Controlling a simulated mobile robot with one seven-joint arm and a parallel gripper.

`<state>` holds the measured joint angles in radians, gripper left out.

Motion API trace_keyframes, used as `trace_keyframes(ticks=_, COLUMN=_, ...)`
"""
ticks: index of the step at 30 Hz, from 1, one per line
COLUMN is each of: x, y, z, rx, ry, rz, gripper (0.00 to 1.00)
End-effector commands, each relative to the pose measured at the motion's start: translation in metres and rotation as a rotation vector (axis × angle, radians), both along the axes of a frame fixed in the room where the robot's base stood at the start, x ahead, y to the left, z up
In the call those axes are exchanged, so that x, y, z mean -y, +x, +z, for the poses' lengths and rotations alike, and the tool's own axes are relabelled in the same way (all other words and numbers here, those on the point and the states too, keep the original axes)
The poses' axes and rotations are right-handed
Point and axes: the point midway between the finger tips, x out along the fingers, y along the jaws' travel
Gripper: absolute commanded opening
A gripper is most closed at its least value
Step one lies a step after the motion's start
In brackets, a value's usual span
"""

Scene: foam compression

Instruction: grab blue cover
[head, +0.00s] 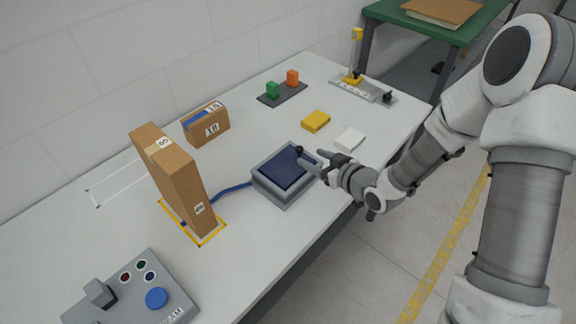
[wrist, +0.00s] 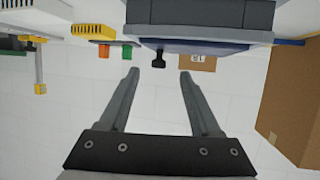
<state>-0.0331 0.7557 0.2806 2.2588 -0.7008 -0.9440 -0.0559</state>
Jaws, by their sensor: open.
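The blue cover (head: 281,170) is a dark blue panel on top of a grey box (head: 287,196), with a small black knob (head: 299,149) near its far edge. In the wrist view, which is upside down, the cover is a thin blue strip (wrist: 205,48) and the knob (wrist: 159,60) sticks out from it. My gripper (head: 306,157) is open and empty, low over the cover's right side. In the wrist view its fingertips (wrist: 158,72) stand on either side of the knob's line, with the knob just beyond them. I see no contact.
A yellow block (head: 316,121) and white pad (head: 350,139) lie beyond. A control panel (head: 130,295) is front left.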

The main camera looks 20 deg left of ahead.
Motion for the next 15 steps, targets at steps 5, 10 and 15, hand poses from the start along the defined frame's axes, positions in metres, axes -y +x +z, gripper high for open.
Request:
trace_keyframes(ticks=5, x=-0.014, y=0.010, z=-0.008, rx=-0.001, ry=-0.001, rz=0.000, gripper=0.64)
trace_keyframes(ticks=10, x=-0.024, y=0.017, z=-0.010, rx=0.000, ry=0.000, rz=0.001, gripper=0.64)
trace_keyframes(ticks=15, x=-0.043, y=0.032, z=-0.018, rx=0.000, ry=-0.001, rz=0.001, gripper=0.64)
